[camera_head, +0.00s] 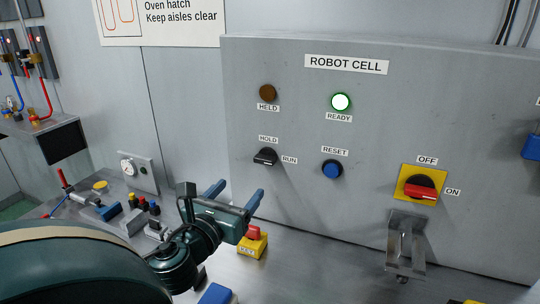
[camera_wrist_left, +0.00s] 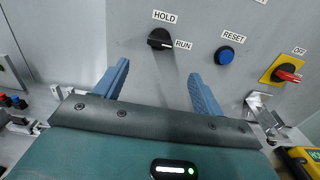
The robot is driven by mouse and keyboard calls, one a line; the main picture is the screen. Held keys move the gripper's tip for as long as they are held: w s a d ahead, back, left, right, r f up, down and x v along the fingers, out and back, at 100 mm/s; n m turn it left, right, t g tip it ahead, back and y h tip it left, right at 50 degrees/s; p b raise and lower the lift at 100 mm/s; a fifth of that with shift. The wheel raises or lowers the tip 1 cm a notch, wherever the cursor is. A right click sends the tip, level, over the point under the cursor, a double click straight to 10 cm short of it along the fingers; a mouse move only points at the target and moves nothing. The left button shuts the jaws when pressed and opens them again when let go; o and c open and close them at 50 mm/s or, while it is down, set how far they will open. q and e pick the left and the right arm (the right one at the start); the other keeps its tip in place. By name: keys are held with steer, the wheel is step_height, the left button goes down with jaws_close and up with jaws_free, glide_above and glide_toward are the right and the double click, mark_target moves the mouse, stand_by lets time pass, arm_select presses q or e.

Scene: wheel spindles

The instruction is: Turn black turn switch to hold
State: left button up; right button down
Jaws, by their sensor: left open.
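The black turn switch (camera_head: 265,157) is on the grey ROBOT CELL panel, with HOLD above it and RUN to its right. Its pointer aims right, at RUN. It also shows in the left wrist view (camera_wrist_left: 160,39), ahead of and between the fingertips. My left gripper (camera_head: 238,194) is open and empty, below and to the left of the panel's middle, apart from the switch. Its two blue fingers also show in the left wrist view (camera_wrist_left: 158,82). My right gripper is not in view.
The panel also has a blue RESET button (camera_head: 332,169), a lit green READY lamp (camera_head: 340,102), a dark HELD lamp (camera_head: 267,92) and a red-yellow OFF/ON switch (camera_head: 420,188). A metal bracket (camera_head: 405,240) juts out below it. A yellow box (camera_head: 252,246) stands below my left gripper.

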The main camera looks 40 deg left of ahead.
mark_target(263, 162)
arm_select(q)
steer(key=b+x, duration=0.4)
steer(key=x, duration=0.7)
steer(key=shift+a+r, duration=0.15)
steer(key=shift+w+a, duration=0.15)
steer(key=shift+w, duration=0.7)
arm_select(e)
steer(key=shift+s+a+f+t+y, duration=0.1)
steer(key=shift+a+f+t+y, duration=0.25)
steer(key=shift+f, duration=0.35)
